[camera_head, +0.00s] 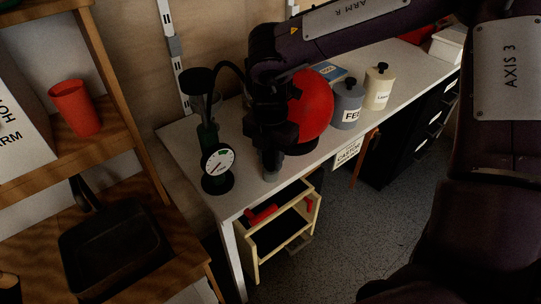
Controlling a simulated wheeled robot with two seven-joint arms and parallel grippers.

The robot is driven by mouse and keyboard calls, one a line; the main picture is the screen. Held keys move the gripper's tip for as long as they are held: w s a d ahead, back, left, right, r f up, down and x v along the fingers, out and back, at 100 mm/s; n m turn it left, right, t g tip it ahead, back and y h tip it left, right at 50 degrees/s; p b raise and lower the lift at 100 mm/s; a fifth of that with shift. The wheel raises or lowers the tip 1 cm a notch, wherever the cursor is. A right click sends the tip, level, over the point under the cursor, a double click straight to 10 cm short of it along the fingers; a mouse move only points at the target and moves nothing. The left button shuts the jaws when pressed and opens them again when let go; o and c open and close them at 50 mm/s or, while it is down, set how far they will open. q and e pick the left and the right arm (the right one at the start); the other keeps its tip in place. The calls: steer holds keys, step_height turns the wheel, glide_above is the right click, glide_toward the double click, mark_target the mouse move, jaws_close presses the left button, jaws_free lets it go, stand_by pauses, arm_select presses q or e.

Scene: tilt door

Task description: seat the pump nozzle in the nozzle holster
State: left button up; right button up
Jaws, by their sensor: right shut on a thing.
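A dark green pump (209,140) with a round white gauge (218,161) stands upright on the bench's left end. A black hose (232,68) arches from near its top to my right gripper (272,152). That gripper is over the bench, right of the pump, and is shut on what appears to be the pump nozzle, mostly hidden by the dark fingers. A short grey cylindrical piece (272,173) shows just below the fingers. I cannot tell whether it is the nozzle's end or the holster, nor whether anything is seated. My left gripper is not in view.
The white bench (185,140) carries a grey labelled canister (347,108) and a cream one (378,92) to the right. A wooden shelf with a red cup (75,107) and dark pan (112,250) stands left.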

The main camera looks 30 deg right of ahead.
steer(key=shift+r, duration=0.1)
steer(key=shift+r+p, duration=0.7)
steer(key=shift+r, duration=0.45)
steer(key=shift+b, duration=0.6)
stand_by(1.1)
steer(key=shift+f+b, duration=1.3)
steer(key=shift+f, duration=0.05)
steer(key=o, duration=1.1)
steer(key=shift+r, duration=0.1)
steer(key=shift+c, duration=0.2)
step_height(320, 180, up, 8)
steer(key=shift+f+p, duration=0.1)
steer(key=shift+p, duration=0.45)
